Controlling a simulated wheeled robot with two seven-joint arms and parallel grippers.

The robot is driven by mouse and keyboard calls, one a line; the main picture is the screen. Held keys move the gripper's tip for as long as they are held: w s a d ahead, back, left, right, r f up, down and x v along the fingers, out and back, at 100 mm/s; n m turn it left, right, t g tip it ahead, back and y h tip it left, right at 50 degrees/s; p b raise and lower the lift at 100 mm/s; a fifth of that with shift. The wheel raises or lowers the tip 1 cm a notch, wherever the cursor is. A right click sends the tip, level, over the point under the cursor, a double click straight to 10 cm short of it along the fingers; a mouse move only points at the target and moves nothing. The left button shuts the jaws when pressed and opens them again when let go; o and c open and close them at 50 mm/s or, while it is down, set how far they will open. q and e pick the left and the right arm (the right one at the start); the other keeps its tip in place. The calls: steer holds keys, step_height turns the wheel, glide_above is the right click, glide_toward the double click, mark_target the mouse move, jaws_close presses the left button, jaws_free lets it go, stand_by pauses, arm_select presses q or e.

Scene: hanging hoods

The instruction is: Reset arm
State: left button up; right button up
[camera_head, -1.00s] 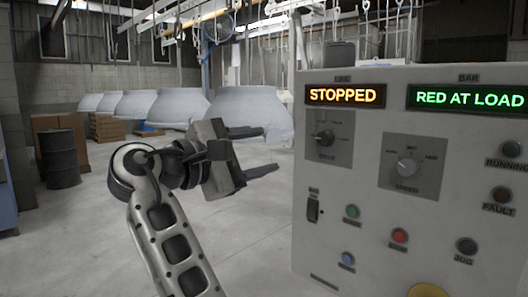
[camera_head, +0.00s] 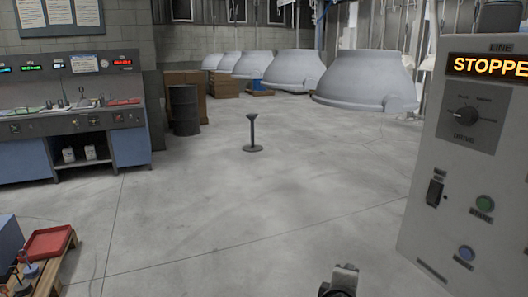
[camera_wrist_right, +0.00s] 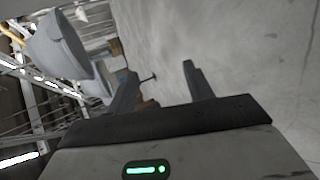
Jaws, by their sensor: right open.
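My right gripper (camera_wrist_right: 158,72) shows in the right wrist view with its two dark fingers apart and nothing between them. A small end piece of my arm (camera_head: 340,282) shows at the bottom edge of the head view, right of the middle; the rest of it is cut off. My left gripper is not in view.
A control panel (camera_head: 475,170) with an orange "STOPPE…" display stands close at right. Grey hoods (camera_head: 365,80) hang at the back. A small black stand (camera_head: 252,132), a drum (camera_head: 184,110) and a workbench (camera_head: 70,118) stand left. The floor between is clear.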

steer(key=s+a+f+m+g+y, duration=0.1)
steer(key=s+a+f+m+y, duration=0.2)
steer(key=s+f, duration=0.7)
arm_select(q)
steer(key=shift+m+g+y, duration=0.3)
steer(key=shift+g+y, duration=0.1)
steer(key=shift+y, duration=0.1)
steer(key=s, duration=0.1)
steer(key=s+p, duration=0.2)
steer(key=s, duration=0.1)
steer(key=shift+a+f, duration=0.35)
arm_select(e)
steer(key=s+f+m+y, duration=0.1)
steer(key=s+m+y, duration=0.1)
steer(key=s+m, duration=0.2)
steer(key=s+f+m+y, duration=0.2)
steer(key=s+m+y, duration=0.1)
steer(key=s, duration=0.8)
steer(key=shift+d+f+m, duration=0.25)
steer(key=shift+m, duration=0.25)
